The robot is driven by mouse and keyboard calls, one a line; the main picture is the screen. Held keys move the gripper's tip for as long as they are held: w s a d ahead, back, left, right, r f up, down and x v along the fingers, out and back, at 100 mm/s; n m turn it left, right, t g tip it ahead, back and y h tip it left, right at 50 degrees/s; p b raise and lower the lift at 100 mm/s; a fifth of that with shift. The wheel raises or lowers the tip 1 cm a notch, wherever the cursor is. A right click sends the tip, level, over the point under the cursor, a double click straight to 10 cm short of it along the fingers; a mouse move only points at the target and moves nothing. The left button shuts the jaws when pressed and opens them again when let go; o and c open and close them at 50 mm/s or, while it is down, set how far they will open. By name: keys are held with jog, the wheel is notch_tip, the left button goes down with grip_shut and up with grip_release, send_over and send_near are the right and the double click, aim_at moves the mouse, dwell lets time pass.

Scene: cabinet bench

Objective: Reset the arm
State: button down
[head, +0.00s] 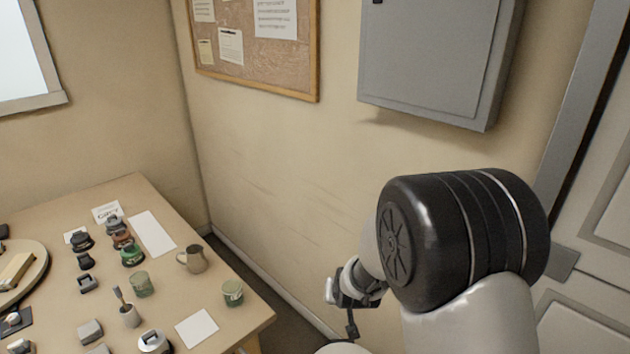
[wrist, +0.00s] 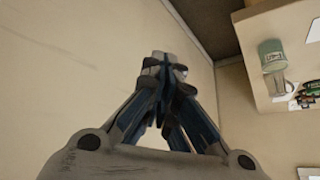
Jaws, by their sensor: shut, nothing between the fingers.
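My gripper (wrist: 163,62) shows in the wrist view with its fingers shut and nothing between them. It is in the air in front of the beige wall, apart from the bench. In the head view my arm is folded up at the right, with a large black joint in front of the wall. The lower part of the arm is cut off by the frame edge. The gripper fingers are hard to make out in the head view.
A wooden bench (head: 258,311) stands at the left with a jug (head: 193,260), green cups (head: 232,292) and several small items. A grey cabinet (head: 428,55) and a corkboard (head: 262,75) hang on the wall. A door (head: 590,270) is at the right.

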jog(key=w+d+r+v, duration=0.1)
jog(key=d+v, duration=0.1)
jog(key=v, duration=1.2)
jog(key=s+d+r+g, duration=0.1)
jog(key=s+r, duration=0.2)
jog(key=s, duration=0.5)
jog(key=s+d+r+g, duration=0.1)
jog(key=s+d+r, duration=0.1)
jog(key=s, duration=0.7)
jog(key=s+d+r+h, duration=0.1)
jog(key=s+d+r, duration=0.1)
jog(key=s, duration=0.7)
jog(key=shift+d+r+n+g, duration=0.25)
jog(key=shift+r+n+g, duration=0.15)
jog(key=shift+r, duration=0.4)
